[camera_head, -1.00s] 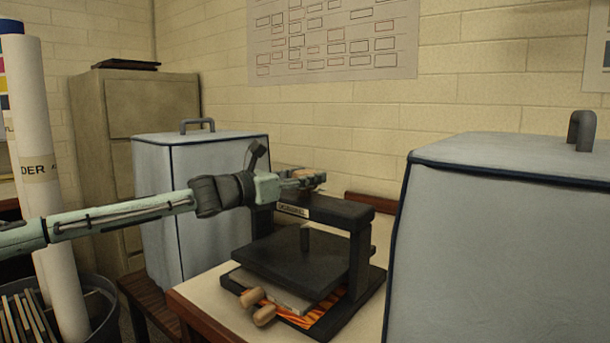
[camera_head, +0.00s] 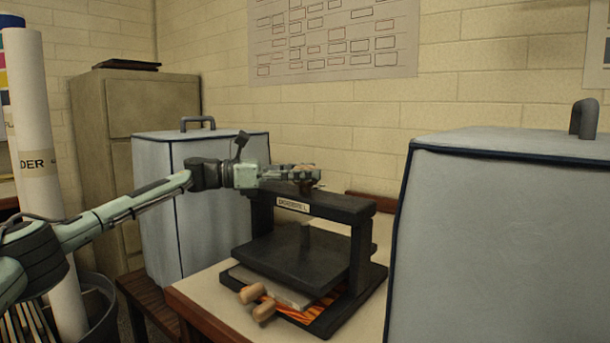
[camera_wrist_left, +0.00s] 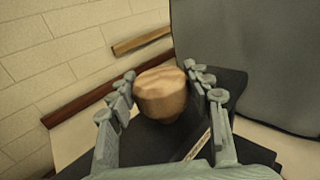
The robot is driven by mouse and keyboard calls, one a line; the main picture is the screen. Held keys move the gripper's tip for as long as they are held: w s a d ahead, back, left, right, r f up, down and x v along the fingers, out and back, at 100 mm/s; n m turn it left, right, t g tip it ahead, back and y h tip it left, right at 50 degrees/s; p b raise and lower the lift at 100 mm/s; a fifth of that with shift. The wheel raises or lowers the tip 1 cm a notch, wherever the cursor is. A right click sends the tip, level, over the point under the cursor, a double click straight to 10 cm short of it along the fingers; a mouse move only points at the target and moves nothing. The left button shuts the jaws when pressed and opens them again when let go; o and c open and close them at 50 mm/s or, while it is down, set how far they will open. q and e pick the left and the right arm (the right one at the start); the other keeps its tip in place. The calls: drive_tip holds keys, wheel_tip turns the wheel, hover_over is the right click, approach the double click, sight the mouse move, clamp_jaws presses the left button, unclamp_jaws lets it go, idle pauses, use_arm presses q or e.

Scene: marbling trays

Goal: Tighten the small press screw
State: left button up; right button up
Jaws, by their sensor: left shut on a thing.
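The small black press (camera_head: 362,245) stands on the table. It has a labelled top beam and a dark flat plate (camera_head: 290,263) hanging under it on a short screw shaft. My left gripper (camera_head: 308,174) is above the top beam, its arm coming in from the left. In the left wrist view the round wooden knob (camera_wrist_left: 162,92) of the screw sits between the two fingers (camera_wrist_left: 165,85), which are shut on it. In the head view the fingers mostly hide the knob. My right gripper is not in view.
Two wooden handles (camera_head: 252,293) stick out at the press's front, beside orange patterned material (camera_head: 308,316). A large grey-blue covered box (camera_head: 500,245) stands close on the right, another (camera_head: 205,215) behind on the left. Some pale tabletop (camera_head: 210,290) is bare left of the press.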

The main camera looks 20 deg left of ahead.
use_arm(q)
drive_tip(key=shift+r, duration=0.15)
idle(0.3)
drive_tip(key=o, duration=1.2)
drive_tip(key=v, duration=1.2)
drive_tip(key=shift+w, duration=0.1)
